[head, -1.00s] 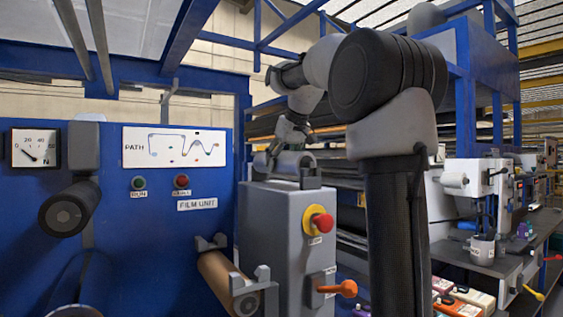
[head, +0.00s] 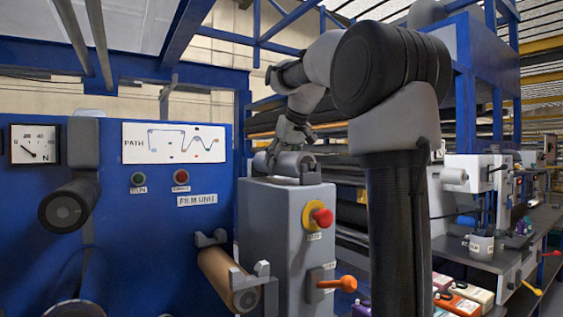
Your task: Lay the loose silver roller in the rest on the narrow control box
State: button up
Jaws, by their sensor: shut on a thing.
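The narrow control box (head: 267,215) is a grey upright cabinet at the middle of the head view, with a red button on a yellow ring. The silver roller (head: 291,162) is at the top of the box, lying roughly level. The rest (head: 309,174) shows as a dark bracket at the front end of the roller; its far part is hidden. My gripper (head: 284,150) reaches down over the roller from behind and is shut on it. I cannot tell whether the roller touches the bottom of the rest.
A blue film unit panel (head: 195,228) with a gauge and buttons stands left of the box. A brown roller (head: 228,278) sits in brackets low in front. An orange-handled lever (head: 340,283) sticks out from the box. A bench with machines is at the right.

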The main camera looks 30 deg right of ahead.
jog(key=shift+f, duration=0.1)
jog(key=shift+f, duration=0.25)
jog(key=o, duration=1.5)
